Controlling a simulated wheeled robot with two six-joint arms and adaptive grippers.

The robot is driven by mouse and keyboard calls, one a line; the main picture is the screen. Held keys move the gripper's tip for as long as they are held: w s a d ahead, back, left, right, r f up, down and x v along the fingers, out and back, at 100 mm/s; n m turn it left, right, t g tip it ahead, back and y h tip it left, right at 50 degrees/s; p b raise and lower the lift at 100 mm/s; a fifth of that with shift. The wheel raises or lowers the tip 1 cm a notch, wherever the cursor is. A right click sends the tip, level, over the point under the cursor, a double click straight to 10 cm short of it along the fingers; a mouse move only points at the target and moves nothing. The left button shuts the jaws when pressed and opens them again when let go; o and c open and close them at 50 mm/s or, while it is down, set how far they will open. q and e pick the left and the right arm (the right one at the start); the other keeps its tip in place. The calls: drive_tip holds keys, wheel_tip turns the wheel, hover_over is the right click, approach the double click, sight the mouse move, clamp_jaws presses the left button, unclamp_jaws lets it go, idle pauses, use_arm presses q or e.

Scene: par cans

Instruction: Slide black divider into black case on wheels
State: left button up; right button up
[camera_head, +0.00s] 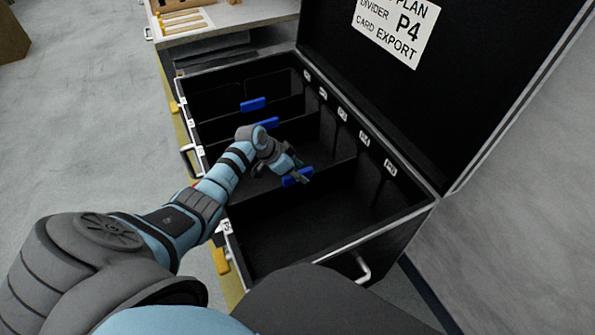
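The open black case (412,212) has a metal rim, and its lid (465,60) stands raised behind it. Inside, a black divider (325,185) with a blue grip tab (290,181) stands across the case, in front of other dividers. My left gripper (299,174) reaches in from the left and is at this blue tab, with a dark finger overlapping it. Whether the fingers are closed on the tab is too small to tell. The divider's lower edge and the slots at its ends are not clear. My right gripper is not in view.
Farther dividers with blue tabs (253,104) stand behind. The front compartment (300,235) looks empty. White labels (390,168) line the right inner wall. A bench (225,15) stands behind; a grey wall is at right.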

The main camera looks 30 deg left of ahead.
use_arm(q)
drive_tip(key=v, duration=1.2)
